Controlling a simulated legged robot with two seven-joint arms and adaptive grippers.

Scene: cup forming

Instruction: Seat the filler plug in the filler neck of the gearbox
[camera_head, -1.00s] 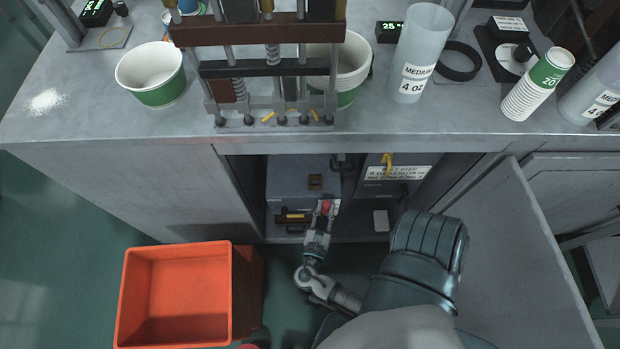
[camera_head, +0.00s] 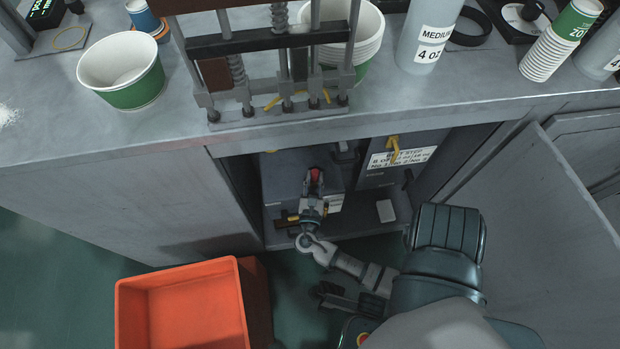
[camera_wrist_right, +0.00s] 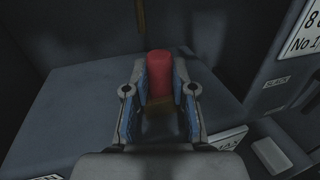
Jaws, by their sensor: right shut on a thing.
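The red filler plug (camera_head: 315,174) is held in my right gripper (camera_head: 314,180), over the top of the grey gearbox (camera_head: 278,172) inside the open cabinet. In the right wrist view the plug (camera_wrist_right: 159,72) stands upright between the two fingers of the gripper (camera_wrist_right: 160,91), which are shut on it. A dull brass-coloured part (camera_wrist_right: 160,104) shows just below the red; I cannot tell whether it belongs to the plug or the filler neck. The neck is not clearly visible behind the gripper and plug, so seating cannot be judged.
The bench's front edge (camera_head: 400,122) overhangs the cabinet opening. The open door (camera_head: 540,215) stands at the right. A labelled grey box (camera_head: 376,178) with a yellow handle is beside the gearbox. An orange bin (camera_head: 122,300) sits on the floor at the left.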

